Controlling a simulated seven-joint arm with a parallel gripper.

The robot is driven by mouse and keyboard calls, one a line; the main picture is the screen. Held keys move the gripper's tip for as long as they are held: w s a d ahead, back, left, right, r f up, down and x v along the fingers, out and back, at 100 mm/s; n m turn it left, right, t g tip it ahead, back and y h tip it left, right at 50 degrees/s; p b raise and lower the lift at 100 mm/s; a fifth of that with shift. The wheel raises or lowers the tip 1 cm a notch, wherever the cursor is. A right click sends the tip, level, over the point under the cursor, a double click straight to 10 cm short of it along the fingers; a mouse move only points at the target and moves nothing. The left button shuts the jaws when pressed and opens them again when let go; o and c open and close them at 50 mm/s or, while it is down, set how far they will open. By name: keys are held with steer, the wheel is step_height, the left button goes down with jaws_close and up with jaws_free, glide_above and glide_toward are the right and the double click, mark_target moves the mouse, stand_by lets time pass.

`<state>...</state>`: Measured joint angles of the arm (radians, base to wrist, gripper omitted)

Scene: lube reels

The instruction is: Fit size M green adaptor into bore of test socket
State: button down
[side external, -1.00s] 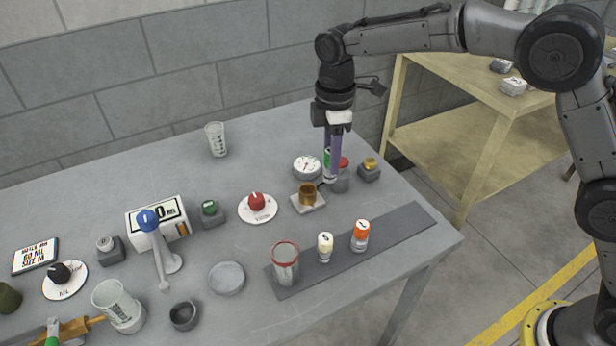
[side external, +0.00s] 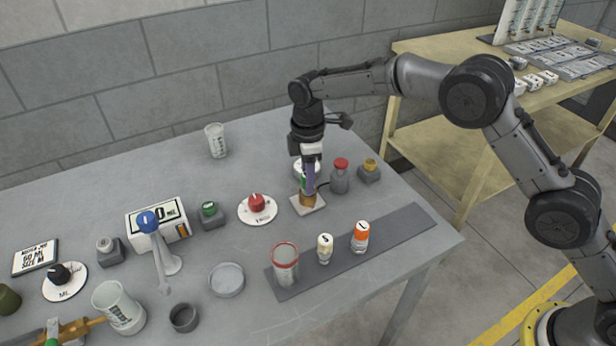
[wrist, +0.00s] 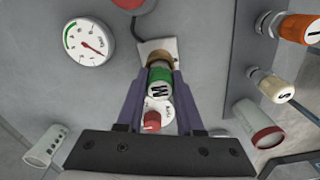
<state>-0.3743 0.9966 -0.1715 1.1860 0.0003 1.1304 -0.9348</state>
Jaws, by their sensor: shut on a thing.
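The green adaptor (wrist: 160,76), with a white end face marked M, is held between the two purple fingers of my gripper (wrist: 160,80). The brass test socket (wrist: 158,57) shows just beyond it in the wrist view. In the side external view my gripper (side external: 308,190) is directly over the socket (side external: 307,201), which stands on a small pale plate (side external: 316,209). The adaptor shows there as a green sliver (side external: 303,183). Its lower end is at the mouth of the bore; whether it is inside, and how deep, I cannot tell.
A red knob dial (side external: 256,205) is to the left. Orange (side external: 360,236) and cream (side external: 325,248) adaptors stand on the dark strip in front.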

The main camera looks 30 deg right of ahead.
steer(key=shift+f, duration=0.1)
steer(key=c, duration=0.5)
jaws_free()
steer(key=shift+c, duration=0.2)
step_height(320, 180, up, 12)
